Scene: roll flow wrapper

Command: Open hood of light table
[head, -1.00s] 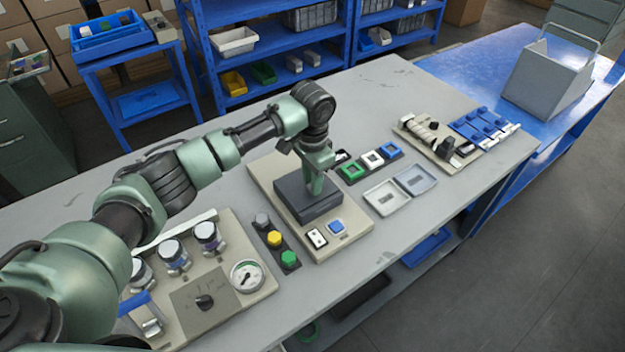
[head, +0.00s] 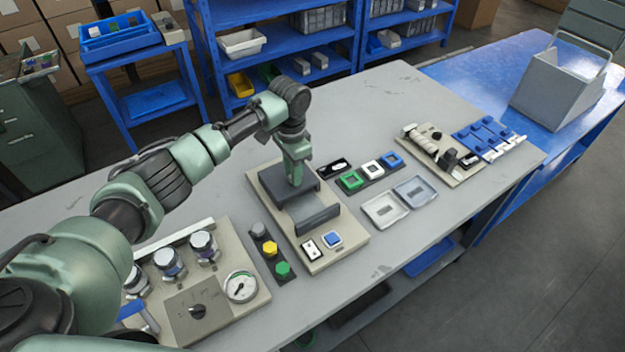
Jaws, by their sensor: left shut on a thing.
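The light table is a beige base plate (head: 267,182) on the grey workbench, with a dark grey hood (head: 283,197) at its middle. A dark upright panel (head: 318,220) stands toward the front of the base, with a lighter grey surface between it and the raised dark part at the back. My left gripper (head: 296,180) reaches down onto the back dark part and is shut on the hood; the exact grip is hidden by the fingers. A white switch (head: 310,249) and a blue button (head: 332,239) sit at the front of the base. My right gripper is out of view.
Left of the light table are a strip of coloured buttons (head: 270,248) and a panel with a gauge (head: 240,286). To the right are framed coloured squares (head: 371,169), two shallow trays (head: 385,209) and another device board (head: 440,160). Bare bench lies behind.

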